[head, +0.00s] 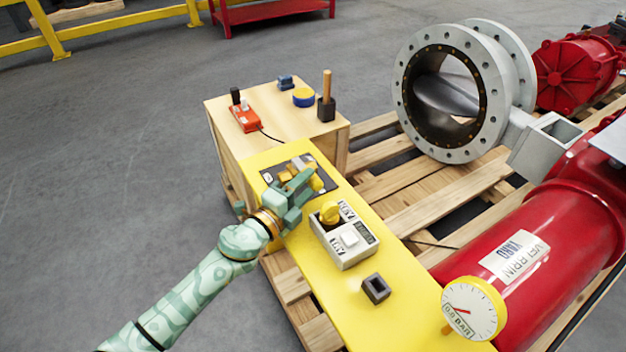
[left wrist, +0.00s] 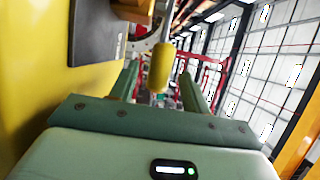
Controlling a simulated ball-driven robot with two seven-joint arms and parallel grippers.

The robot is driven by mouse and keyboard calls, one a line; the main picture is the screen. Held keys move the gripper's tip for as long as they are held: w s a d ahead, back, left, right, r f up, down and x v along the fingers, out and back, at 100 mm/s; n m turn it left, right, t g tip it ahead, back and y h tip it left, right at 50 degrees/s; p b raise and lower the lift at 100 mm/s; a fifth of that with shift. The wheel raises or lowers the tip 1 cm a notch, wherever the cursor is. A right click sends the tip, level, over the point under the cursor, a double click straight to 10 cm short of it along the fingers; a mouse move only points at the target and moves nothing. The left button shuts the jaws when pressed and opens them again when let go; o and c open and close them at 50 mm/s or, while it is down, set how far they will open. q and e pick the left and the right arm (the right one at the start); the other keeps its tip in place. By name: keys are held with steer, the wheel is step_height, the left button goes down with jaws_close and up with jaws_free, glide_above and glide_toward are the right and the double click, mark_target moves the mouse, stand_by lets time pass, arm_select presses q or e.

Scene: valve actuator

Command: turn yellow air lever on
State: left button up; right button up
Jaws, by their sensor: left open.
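The yellow air lever (head: 317,183) is on a dark plate with brass-coloured fittings (head: 296,165), on the yellow panel (head: 375,262). My left gripper (head: 298,188) is over this plate and partly hides the lever and fittings. In the left wrist view the yellow lever end (left wrist: 160,68) stands between the two open fingers of my left gripper (left wrist: 160,84), with a gap visible on each side. Whether a finger touches it I cannot tell. My right gripper is not in view.
A small dark square block (head: 376,288) and a pressure gauge (head: 473,308) are nearer. A wooden box (head: 228,146) bears an orange-red device (head: 244,118) and tools. A red cylinder (head: 530,240) lies right.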

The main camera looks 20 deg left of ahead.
mark_target(313, 180)
arm_select(q)
steer(key=shift+x, duration=1.5)
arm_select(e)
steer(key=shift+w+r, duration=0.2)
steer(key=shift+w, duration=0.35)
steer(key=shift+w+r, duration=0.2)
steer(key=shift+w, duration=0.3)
arm_select(q)
jaws_close()
steer(key=shift+s+b, duration=0.1)
steer(key=shift+b, duration=0.2)
